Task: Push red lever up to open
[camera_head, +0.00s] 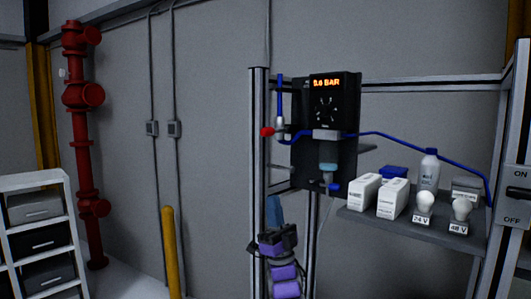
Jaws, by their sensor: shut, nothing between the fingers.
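The red lever (267,132) is a small red handle on the left side of a valve, beside the upright metal post. It points out to the left, roughly level. Blue tubing runs up from the valve and off to the right. My gripper (277,240), dark with purple parts, is at the bottom centre, well below the lever and apart from it. It is shut and holds nothing.
A black panel (345,152) right of the lever carries a display reading about "5.6 BAR". A shelf (357,216) at right holds white boxes, a bottle and two bulbs. Red pipework (82,145), a yellow post (170,252) and a drawer rack (33,182) stand left.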

